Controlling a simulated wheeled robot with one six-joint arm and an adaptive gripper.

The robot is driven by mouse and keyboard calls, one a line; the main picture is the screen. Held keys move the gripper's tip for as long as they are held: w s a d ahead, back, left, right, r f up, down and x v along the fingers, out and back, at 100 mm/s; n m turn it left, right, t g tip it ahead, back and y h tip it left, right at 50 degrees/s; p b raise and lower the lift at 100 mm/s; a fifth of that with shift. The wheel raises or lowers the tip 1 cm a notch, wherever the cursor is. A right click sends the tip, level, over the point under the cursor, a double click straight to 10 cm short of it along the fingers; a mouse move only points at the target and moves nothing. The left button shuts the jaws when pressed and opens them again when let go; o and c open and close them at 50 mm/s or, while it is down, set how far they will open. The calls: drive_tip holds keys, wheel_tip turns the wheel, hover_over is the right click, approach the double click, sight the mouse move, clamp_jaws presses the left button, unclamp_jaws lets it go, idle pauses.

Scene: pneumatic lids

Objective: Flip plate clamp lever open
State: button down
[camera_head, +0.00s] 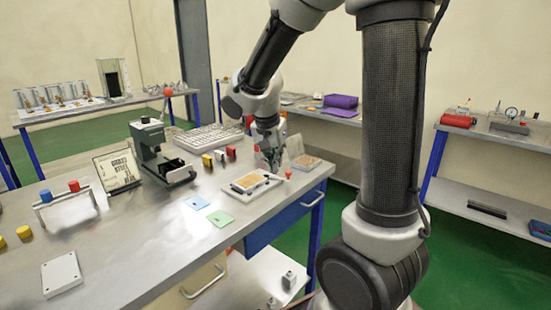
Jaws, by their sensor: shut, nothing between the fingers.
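A white base plate (237,192) with a tan panel (249,182) on it lies near the right end of the grey workbench. Small dark fittings show at its edge, too small to make out. A small red knob (288,173) stands just right of it; I cannot tell whether it belongs to a clamp lever. My gripper (273,164) points down just behind the plate's right side, close to the red knob. It is shut and holds nothing. I cannot tell whether it touches anything. The clamp lever's position is not clear.
A green press (150,150) with a red-tipped handle stands behind left. Small coloured blocks (219,157) stand behind the plate, and another tan panel (308,161) lies right of my gripper. Blue (197,203) and green (220,218) cards lie in front. The bench's front middle is clear.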

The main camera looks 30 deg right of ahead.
drive_tip(key=x, duration=0.6)
drive_tip(key=shift+s, duration=0.1)
drive_tip(key=w+d, duration=0.2)
drive_tip(key=d, duration=0.1)
drive_tip(key=shift+w+f, duration=0.15)
drive_tip(key=shift+f, duration=0.25)
drive_tip(key=shift+w+d, duration=0.1)
drive_tip(key=shift+d, duration=0.1)
